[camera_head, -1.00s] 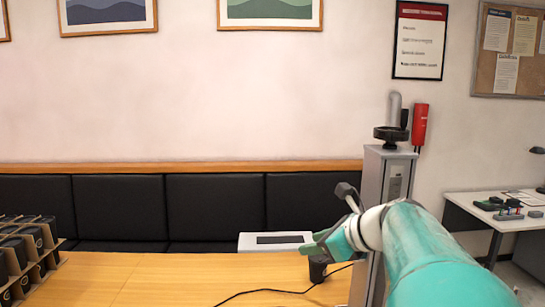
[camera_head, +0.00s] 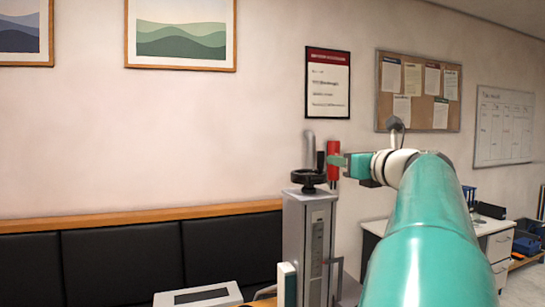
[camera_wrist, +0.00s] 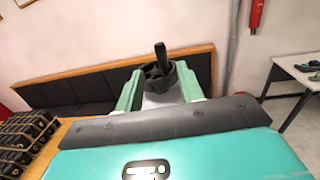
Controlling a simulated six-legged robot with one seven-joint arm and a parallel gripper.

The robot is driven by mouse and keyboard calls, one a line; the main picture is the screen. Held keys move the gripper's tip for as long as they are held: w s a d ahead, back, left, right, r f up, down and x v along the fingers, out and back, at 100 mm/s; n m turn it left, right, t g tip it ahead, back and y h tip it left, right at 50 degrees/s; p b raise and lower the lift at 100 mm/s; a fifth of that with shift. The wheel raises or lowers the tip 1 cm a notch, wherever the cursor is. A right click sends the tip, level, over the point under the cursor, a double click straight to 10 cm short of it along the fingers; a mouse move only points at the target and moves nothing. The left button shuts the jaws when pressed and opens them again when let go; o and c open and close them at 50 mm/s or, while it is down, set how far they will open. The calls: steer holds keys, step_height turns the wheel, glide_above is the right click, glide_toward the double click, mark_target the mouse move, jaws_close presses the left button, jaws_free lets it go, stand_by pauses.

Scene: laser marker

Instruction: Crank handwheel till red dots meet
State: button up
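A grey column (camera_head: 308,245) stands upright with a black handwheel (camera_head: 308,180) on its top. The wheel has an upright black crank handle (camera_wrist: 160,55), seen in the wrist view. My gripper (camera_head: 345,160) is raised to the right of the handwheel in the head view, its fingers pointing left. In the wrist view, my gripper (camera_wrist: 159,73) is open, and the handwheel (camera_wrist: 156,78) appears between its two green fingers, which partly frame it. I cannot tell any contact; nothing looks held. No red dots can be made out in either view.
A red device (camera_head: 333,155) and a grey pipe (camera_head: 310,155) are behind the column. A flat white box (camera_head: 197,296) lies at lower left. A rack of black items (camera_wrist: 22,140) stands left in the wrist view. A white desk (camera_head: 490,228) is at right.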

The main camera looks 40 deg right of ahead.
mark_target(323, 156)
steer(key=x, duration=1)
steer(key=shift+f, duration=0.1)
steer(key=shift+s, duration=0.15)
steer(key=shift+c, duration=0.7)
jaws_close()
